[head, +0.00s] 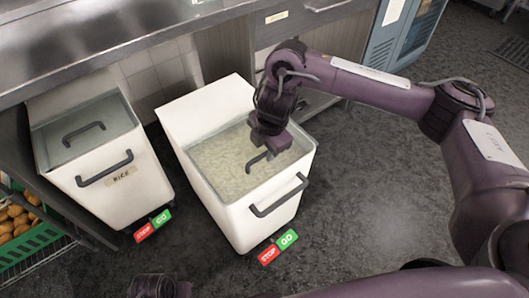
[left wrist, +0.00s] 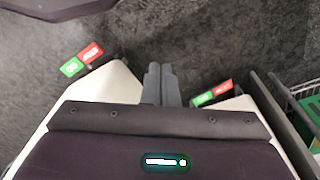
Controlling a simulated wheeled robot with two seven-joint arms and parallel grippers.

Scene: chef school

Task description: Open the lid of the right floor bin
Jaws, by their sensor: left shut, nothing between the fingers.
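The right floor bin (head: 233,222) is a white bin with a dark front bar handle (head: 279,196). Its see-through lid (head: 225,167) appears to lie flat over pale, grainy contents. My right gripper (head: 269,149) points down at the dark lid handle (head: 257,160), at or very near its right end. The gripper body hides that end, so I cannot tell whether the fingers are open or around the handle. My left gripper (left wrist: 160,84) is shut and empty, low over the floor in front of the bins in the left wrist view.
The left bin (head: 117,203), labelled RICE, stands beside the right one with its clear lid (head: 80,127) down. A steel counter (head: 150,32) runs above and behind both bins. A green crate (head: 30,250) is at the far left. The floor (head: 350,215) to the right is clear.

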